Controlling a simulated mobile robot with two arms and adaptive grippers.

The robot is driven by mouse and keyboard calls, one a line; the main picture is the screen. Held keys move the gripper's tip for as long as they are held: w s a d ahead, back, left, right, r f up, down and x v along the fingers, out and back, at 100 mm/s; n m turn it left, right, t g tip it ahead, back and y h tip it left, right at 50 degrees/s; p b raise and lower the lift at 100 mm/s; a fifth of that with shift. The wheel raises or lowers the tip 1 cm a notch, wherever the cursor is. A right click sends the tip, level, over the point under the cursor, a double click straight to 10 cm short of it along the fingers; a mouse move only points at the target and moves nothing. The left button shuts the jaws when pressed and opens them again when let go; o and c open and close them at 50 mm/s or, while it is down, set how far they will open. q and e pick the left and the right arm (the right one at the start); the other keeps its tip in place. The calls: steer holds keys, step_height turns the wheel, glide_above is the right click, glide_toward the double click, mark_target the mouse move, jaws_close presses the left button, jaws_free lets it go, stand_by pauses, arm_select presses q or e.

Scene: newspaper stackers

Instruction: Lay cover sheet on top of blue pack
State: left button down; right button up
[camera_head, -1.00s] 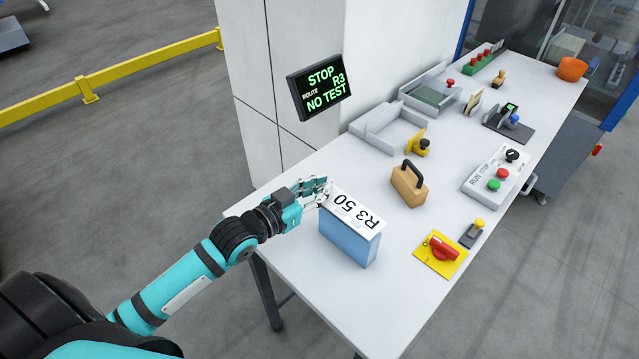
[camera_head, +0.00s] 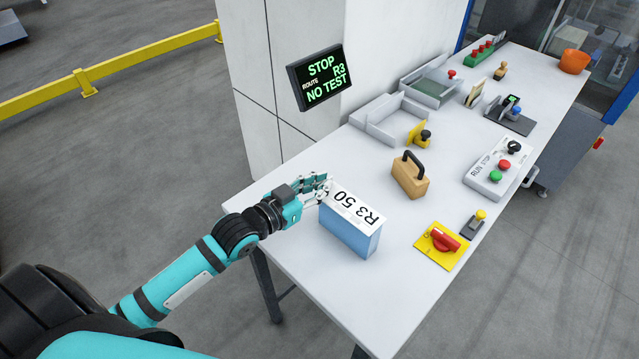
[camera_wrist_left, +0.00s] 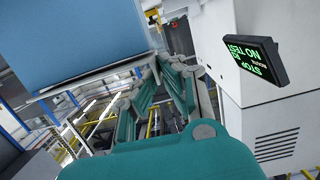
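The blue pack (camera_head: 347,238) stands upright on the near part of the white table. The white cover sheet (camera_head: 351,208), printed R3 50, lies over the pack's top and appears flat on it. My left gripper (camera_head: 325,189) is at the sheet's left end, its fingertips close to or touching the edge. In the left wrist view the pack (camera_wrist_left: 75,38) fills the upper left, and the gripper's fingers (camera_wrist_left: 157,62) reach to the sheet's edge. Whether they pinch the sheet is unclear. My right gripper is not in view.
A wooden block with a black handle (camera_head: 410,176) stands right of the pack. A yellow plate with a red switch (camera_head: 442,246) lies near the right edge. Grey trays (camera_head: 390,122) and a control box (camera_head: 497,172) are farther back. Bare table lies around the pack.

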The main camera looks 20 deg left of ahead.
arm_select(q)
steer(key=shift+f, duration=0.25)
steer(key=c, duration=1.4)
jaws_free()
steer(key=v, duration=1.2)
